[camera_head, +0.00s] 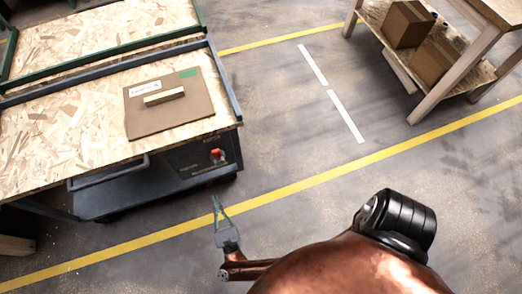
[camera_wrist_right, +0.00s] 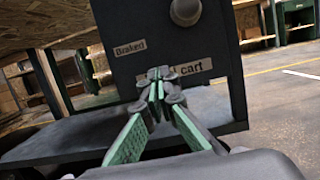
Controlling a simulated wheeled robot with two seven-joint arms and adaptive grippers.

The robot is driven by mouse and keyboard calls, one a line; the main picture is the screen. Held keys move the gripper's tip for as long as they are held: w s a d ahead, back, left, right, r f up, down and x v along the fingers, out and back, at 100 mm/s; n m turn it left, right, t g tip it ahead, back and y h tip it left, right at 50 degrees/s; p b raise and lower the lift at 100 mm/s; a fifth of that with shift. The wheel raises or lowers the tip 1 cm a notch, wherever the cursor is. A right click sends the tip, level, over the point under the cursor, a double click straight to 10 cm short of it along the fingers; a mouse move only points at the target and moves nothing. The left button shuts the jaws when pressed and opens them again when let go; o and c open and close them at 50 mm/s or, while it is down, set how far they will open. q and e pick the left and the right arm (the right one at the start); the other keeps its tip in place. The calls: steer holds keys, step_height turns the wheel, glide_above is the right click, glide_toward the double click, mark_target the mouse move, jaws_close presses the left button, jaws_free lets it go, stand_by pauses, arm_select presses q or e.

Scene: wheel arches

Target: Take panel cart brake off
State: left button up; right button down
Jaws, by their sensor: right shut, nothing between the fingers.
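The panel cart (camera_head: 60,128) stands at the left in the head view, with a chipboard top and dark blue-grey frame. On its near right end is a dark box (camera_head: 190,158) with a small red part (camera_head: 216,155). In the right wrist view this box face (camera_wrist_right: 140,65) has a "Braked" label (camera_wrist_right: 130,48), a partly covered label ending in "cart" (camera_wrist_right: 192,70), and a round grey knob (camera_wrist_right: 185,11) at the top edge. My right gripper (camera_head: 215,203) is shut and empty, in front of the box; in the wrist view its tips (camera_wrist_right: 157,82) overlap the lower label. Contact cannot be told.
A brown panel (camera_head: 168,110) with a small wooden block (camera_head: 164,97) lies on the cart top. A second green-framed cart (camera_head: 100,30) stands behind. A wooden shelf table (camera_head: 480,65) holding cardboard boxes (camera_head: 408,24) is at the upper right. Floor between, with yellow lines, is clear.

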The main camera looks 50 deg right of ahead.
arm_select(q)
steer(key=w+r+t+p, duration=0.1)
steer(key=w+r+p, duration=0.1)
steer(key=r+p, duration=0.7)
steer(key=w+r+t+p, duration=0.1)
steer(key=w+r+p, duration=0.2)
steer(key=r+p, duration=0.7)
step_height(320, 180, up, 5)
steer(key=shift+w+f+t+p, duration=0.15)
steer(key=shift+w+t+p, duration=0.15)
arm_select(e)
steer(key=s+d+f+n+g+y, duration=0.1)
steer(key=s+n+y, duration=0.3)
steer(key=n, duration=0.6)
steer(key=s+d+f+n+g+y, duration=0.1)
steer(key=s+f+n+y, duration=0.3)
steer(key=s+n, duration=0.4)
steer(key=s+d+f+n+g+y, duration=0.2)
steer(key=s+n+y, duration=0.3)
steer(key=n, duration=0.7)
steer(key=shift+s+f+n+g, duration=0.3)
steer(key=shift+s+f+g, duration=0.35)
steer(key=shift+s, duration=0.45)
steer(key=shift+d+r, duration=0.1)
